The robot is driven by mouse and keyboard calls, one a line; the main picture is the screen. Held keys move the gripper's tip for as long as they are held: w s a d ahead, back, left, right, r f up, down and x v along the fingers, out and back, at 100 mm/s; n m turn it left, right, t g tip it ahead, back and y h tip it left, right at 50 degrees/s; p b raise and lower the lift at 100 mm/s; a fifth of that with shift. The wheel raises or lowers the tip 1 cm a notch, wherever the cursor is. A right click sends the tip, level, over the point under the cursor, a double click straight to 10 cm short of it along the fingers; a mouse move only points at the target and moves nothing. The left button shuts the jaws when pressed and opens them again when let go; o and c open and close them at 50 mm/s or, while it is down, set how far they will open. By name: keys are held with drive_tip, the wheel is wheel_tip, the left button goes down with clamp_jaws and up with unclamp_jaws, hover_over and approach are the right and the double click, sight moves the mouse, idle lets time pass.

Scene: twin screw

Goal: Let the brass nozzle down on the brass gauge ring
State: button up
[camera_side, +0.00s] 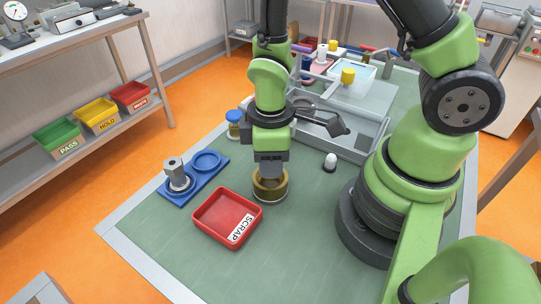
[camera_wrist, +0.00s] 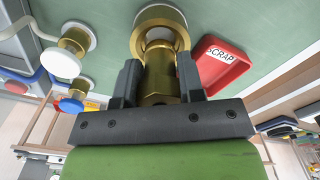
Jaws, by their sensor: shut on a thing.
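The brass nozzle (camera_wrist: 158,78), with a hex-sided body, is between the jaws of my gripper (camera_wrist: 160,82) in the wrist view. My gripper is shut on it. The brass gauge ring (camera_wrist: 143,38) is just beyond the nozzle's far end, which appears lined up with the ring's opening. In the side view the ring (camera_side: 269,188) stands on the green bench directly below my gripper (camera_side: 270,168). The gripper hides most of the nozzle there. I cannot tell whether nozzle and ring touch.
A red SCRAP tray (camera_side: 228,217) lies close in front, to the left of the ring. A blue fixture (camera_side: 207,161) with a grey cylinder (camera_side: 174,172) is farther left. A blue-topped brass piece (camera_side: 234,122) stands behind. A small white-topped knob (camera_side: 330,161) stands to the right.

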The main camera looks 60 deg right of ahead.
drive_tip(key=shift+f, duration=0.2)
drive_tip(key=shift+f, duration=0.6)
idle(0.4)
drive_tip(key=o, duration=1.7)
drive_tip(key=shift+o, duration=0.2)
drive_tip(key=shift+r, duration=0.15)
drive_tip(key=shift+r, duration=3.4)
